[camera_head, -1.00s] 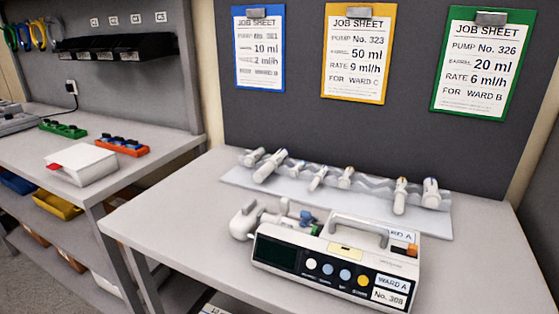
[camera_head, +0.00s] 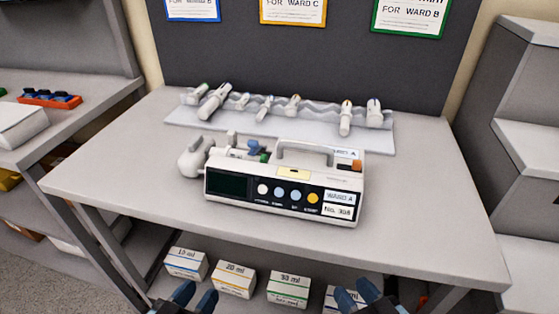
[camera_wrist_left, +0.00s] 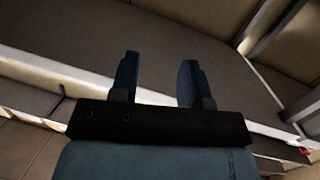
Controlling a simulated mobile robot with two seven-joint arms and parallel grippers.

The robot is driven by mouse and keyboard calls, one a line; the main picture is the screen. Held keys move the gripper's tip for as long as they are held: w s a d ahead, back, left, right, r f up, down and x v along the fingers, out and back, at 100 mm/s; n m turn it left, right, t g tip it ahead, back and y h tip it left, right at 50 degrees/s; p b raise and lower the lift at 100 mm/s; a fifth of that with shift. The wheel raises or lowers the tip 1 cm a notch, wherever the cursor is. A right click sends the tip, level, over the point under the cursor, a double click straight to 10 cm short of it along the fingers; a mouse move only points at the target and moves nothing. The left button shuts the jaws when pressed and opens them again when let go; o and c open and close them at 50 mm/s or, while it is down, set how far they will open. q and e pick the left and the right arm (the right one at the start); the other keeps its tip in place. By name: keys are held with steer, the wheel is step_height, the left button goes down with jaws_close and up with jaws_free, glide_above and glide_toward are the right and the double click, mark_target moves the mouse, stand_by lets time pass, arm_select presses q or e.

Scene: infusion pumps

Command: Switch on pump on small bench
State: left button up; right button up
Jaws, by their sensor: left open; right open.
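The pump (camera_head: 285,185) stands upright on the small bench (camera_head: 120,160) in the head view. Its front faces me, with a dark blank screen (camera_head: 228,185), a row of round buttons (camera_head: 287,194) and labels reading WARD A and No. 308. My left gripper (camera_head: 193,297) is open and empty at the bottom edge, below and in front of the bench; its two fingers also show apart in the left wrist view (camera_wrist_left: 157,82). My right gripper (camera_head: 357,298) is open and empty to its right, also low in front of the bench. Neither touches the pump.
Boxes (camera_head: 234,279) stand on the shelf below the bench. Another bench (camera_head: 70,130) is at the left and pale steps or shelves (camera_head: 525,150) at the right. The benchtop's left and right sides are clear.

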arm_select(q)
steer(key=shift+c, duration=0.2)
stand_by(0.3)
jaws_close()
stand_by(1.5)
